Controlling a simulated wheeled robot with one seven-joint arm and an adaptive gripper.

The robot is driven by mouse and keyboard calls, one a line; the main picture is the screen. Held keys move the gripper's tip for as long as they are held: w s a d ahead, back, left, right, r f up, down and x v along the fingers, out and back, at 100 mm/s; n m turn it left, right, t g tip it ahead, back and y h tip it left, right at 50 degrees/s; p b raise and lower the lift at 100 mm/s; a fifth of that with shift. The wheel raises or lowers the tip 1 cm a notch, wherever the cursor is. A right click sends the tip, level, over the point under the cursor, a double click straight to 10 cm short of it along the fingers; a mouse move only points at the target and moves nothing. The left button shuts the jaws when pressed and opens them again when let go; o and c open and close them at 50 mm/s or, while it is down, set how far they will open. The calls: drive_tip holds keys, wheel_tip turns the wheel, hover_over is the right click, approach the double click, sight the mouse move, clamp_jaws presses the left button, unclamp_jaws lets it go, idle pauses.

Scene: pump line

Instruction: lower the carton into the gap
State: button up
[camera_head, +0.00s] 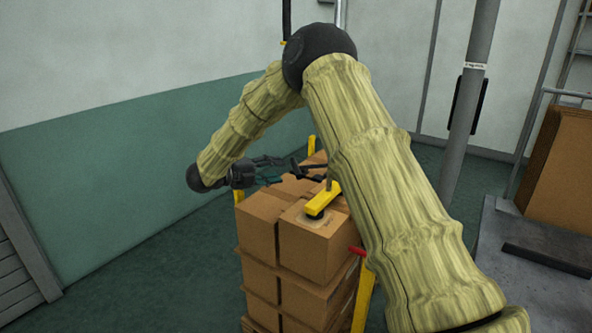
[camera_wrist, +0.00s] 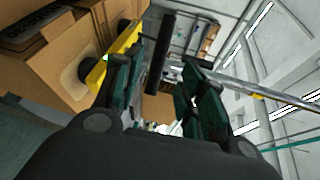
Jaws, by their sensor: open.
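A brown carton (camera_head: 305,250) sits in the top layer of a stack, beside a left-hand carton (camera_head: 258,215). Their tops look about level, and I see no open gap between them. A yellow lifter (camera_head: 322,198) with dark pads rests on the carton's top; it also shows in the wrist view (camera_wrist: 122,45). My gripper (camera_head: 305,172) is just above and behind the lifter. In the wrist view its green-black fingers (camera_wrist: 155,88) are apart, with a black bar (camera_wrist: 160,55) showing between them. I cannot tell whether they touch the bar.
Yellow posts (camera_head: 364,300) stand around the stack, and a red piece (camera_head: 357,251) sticks out near its right side. A grey pole (camera_head: 470,100) rises to the right. A large brown box (camera_head: 562,160) stands at the far right. The floor left of the stack is clear.

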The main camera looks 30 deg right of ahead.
sight(296, 166)
drive_tip(key=d, duration=0.2)
drive_tip(key=d+f, duration=0.1)
drive_tip(key=d, duration=0.2)
drive_tip(key=d+p, duration=0.1)
drive_tip(key=d, duration=0.2)
drive_tip(key=shift+d+f, duration=0.2)
drive_tip(key=shift+f, duration=0.15)
clamp_jaws()
